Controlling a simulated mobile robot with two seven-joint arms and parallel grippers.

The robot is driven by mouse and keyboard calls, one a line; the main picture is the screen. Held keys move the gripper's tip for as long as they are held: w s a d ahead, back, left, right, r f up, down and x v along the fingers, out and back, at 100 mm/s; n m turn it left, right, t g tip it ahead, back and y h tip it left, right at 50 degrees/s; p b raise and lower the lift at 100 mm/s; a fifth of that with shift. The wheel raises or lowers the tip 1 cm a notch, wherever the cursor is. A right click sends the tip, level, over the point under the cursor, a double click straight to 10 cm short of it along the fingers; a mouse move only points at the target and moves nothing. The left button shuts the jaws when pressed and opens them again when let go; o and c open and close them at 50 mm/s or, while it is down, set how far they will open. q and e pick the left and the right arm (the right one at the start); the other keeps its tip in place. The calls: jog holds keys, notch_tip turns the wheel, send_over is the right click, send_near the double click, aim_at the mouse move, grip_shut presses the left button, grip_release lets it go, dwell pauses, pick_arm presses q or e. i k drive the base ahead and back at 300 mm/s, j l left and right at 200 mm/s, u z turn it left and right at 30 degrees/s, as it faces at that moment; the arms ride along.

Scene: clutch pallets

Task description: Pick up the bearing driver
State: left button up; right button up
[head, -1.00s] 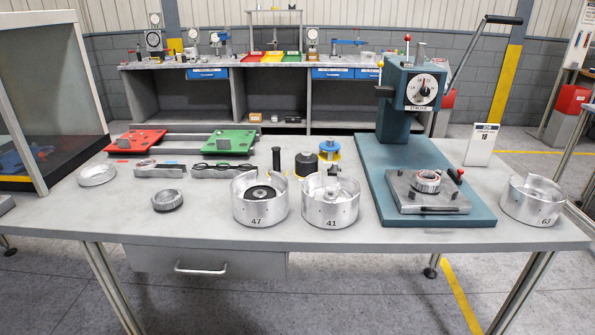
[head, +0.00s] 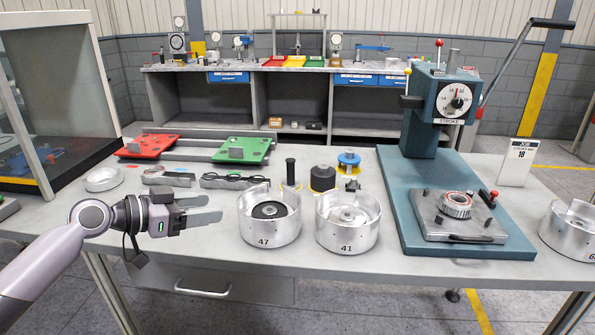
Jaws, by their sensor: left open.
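Several upright tools stand behind the silver cups, and no label shows which is the bearing driver. One is a slim black handle (head: 290,172), one a wider black cylinder (head: 322,178), one a blue-topped piece (head: 349,162). My left gripper (head: 214,207) comes in from the left, open and empty. It hovers over the front left of the bench, left of the cup marked 47 and apart from the tools. My right gripper is not in view.
Silver cups 47 (head: 269,226) and 41 (head: 347,230) stand in front of the tools. A teal press (head: 425,130) stands on the right. Red (head: 147,147) and green (head: 245,147) pallets lie at the back left. Another cup (head: 570,230) is at the right edge.

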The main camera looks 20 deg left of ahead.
aim_at(291, 181)
jog(key=i, duration=1.2)
